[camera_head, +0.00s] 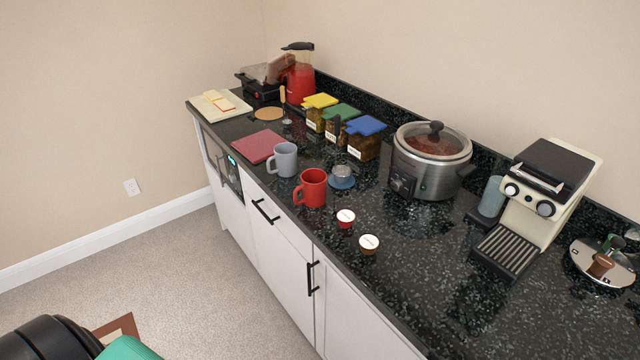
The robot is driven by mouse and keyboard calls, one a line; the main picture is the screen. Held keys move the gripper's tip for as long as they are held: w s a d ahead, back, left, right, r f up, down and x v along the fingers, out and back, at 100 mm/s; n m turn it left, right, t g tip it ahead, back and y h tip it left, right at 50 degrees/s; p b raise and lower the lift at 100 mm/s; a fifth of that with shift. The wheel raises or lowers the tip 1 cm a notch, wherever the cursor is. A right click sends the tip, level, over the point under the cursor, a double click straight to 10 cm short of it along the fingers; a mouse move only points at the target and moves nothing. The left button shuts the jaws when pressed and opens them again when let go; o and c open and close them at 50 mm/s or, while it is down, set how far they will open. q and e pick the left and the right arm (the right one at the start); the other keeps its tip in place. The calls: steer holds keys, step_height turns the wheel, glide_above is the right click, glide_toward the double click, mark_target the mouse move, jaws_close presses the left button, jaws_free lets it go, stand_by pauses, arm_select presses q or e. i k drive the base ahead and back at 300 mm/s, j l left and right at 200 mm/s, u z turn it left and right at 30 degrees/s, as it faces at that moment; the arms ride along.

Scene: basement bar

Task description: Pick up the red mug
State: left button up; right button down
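The red mug (313,187) stands upright on the dark speckled countertop (370,217) near its front edge, with its handle toward the left. A grey mug (285,160) stands just behind it to the left. Neither of my grippers shows in the head view, so I cannot see whether they are open or shut.
Near the red mug are a blue coaster with a small metal item (342,178), a red-sided pod (346,218) and a brown pod (369,244). A slow cooker (428,160) and coffee machine (538,200) stand to the right. Cabinet handles (312,279) stick out in front.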

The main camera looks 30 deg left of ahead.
mark_target(313, 187)
steer(key=z, duration=0.45)
steer(key=j+z, duration=0.25)
steer(key=j, duration=0.15)
steer(key=k+j+z, duration=0.1)
steer(key=j+z, duration=0.15)
steer(key=k+j+z, duration=0.1)
steer(key=j+z, duration=0.2)
steer(key=j, duration=0.15)
steer(key=k+j+z, duration=0.1)
steer(key=j+z, duration=0.15)
steer(key=k+j+z, duration=0.25)
steer(key=j, duration=0.15)
steer(key=i+j, duration=0.05)
steer(key=i, duration=0.05)
